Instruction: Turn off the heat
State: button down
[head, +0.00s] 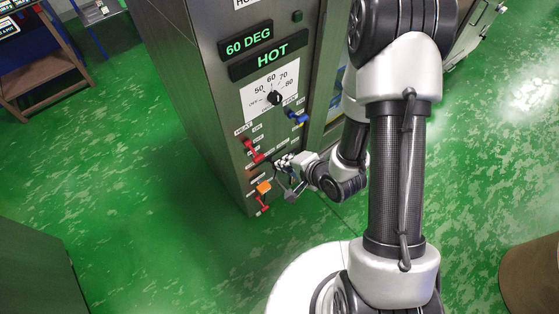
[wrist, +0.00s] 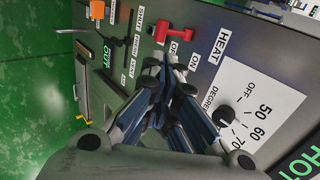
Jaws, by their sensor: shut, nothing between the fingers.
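The grey cabinet (head: 215,85) carries a red lever (head: 254,153) by the HEAT label, below the dial. My gripper (head: 284,162) is shut and empty, close to the panel just right of and below the lever. Its fingertips also show in the wrist view (wrist: 163,72). I cannot tell whether they touch the lever.
The displays read 60 DEG (head: 247,41) and HOT (head: 268,57). A black dial knob (head: 274,98) and a blue handle (head: 298,118) sit above my gripper. An orange part (head: 263,187) and another red handle (head: 262,204) sit low on the cabinet.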

aim_at(263, 157)
jog(key=b+x, duration=1)
jog(key=x, duration=0.3)
jog(key=shift+w+a+f, duration=0.1)
jog(key=shift+f, duration=0.1)
notch_tip(263, 157, down, 2)
jog(key=shift+w+a+f, duration=0.1)
jog(key=shift+w, duration=0.05)
dwell(0.4)
